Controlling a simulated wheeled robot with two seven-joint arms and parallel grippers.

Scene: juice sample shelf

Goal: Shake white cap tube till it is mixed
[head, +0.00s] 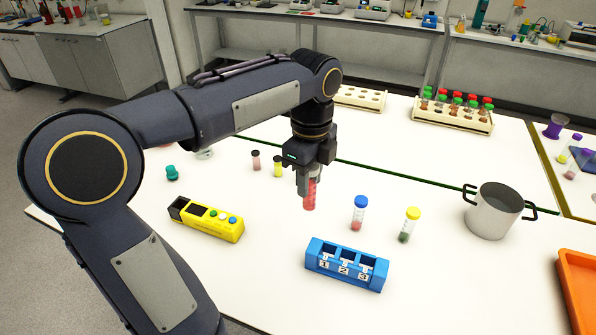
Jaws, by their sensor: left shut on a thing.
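My left gripper (309,178) points down over the middle of the white table. It is shut on a tube with red contents (310,194), which hangs upright below the fingers. The top of this tube is hidden by the fingers, so I cannot see its cap colour. A blue cap tube (359,214) and a yellow cap tube (410,225) stand upright to the right of it. The blue rack (346,266), with slots marked 1, 2 and 3, is in front and looks empty. My right gripper is not in view.
A yellow device with buttons (207,218) lies left of the rack. A metal pot (494,210) and an orange tray (577,290) are at the right. Small vials (278,168) stand behind the gripper. A rack of red and green cap tubes (452,112) is farther back.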

